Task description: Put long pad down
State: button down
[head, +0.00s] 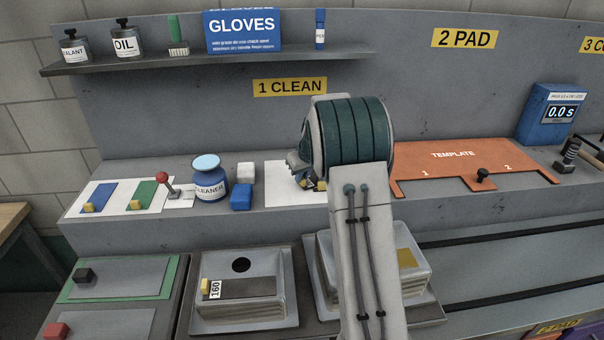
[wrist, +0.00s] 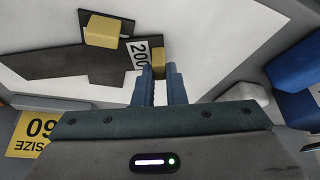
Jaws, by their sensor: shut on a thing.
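My gripper (wrist: 159,72) is shut on a yellow tab (wrist: 157,57) at the end of a long dark grey pad (wrist: 45,63) marked 200 in the wrist view. A shorter dark piece with a second yellow knob (wrist: 103,31) crosses the long pad there. Both show over a white sheet; I cannot tell whether the long pad touches it. In the head view my gripper (head: 312,184) is at the white sheet (head: 281,176) under the 1 CLEAN sign, and my wrist and arm hide most of the pads and part of the sheet.
The blue cleaner bottle (head: 210,183), white block (head: 246,170) and blue block (head: 241,197) stand left of my gripper. The orange template (head: 440,160) lies to the right. Trays (head: 243,310) sit on the lower front level. A shelf (head: 200,63) runs above.

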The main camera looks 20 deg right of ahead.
jog(key=c, duration=1.5)
grip_release()
jog(key=shift+f, duration=0.1)
jog(key=shift+s, duration=0.1)
jog(key=a+b+v, duration=0.1)
jog(key=b+v, duration=0.1)
jog(key=v, duration=1)
jog(key=s+a+r+m, duration=0.1)
jog(key=s+a, duration=0.2)
jog(key=s, duration=0.6)
jog(key=s+a+r, duration=0.1)
jog(key=s+a, duration=0.2)
jog(key=s, duration=0.6)
jog(key=shift+m+g+h, duration=0.4)
jog(key=shift+m+g, duration=0.2)
jog(key=shift+g, duration=0.1)
jog(key=s+a+f, duration=0.1)
jog(key=s+f, duration=0.1)
jog(key=s, duration=0.3)
jog(key=s+a+f, duration=0.1)
jog(key=s, duration=0.5)
jog(key=s+a+f, duration=0.1)
jog(key=s+f, duration=0.1)
jog(key=s, duration=0.4)
jog(key=shift+a+f, duration=0.15)
jog(key=shift+f, duration=0.15)
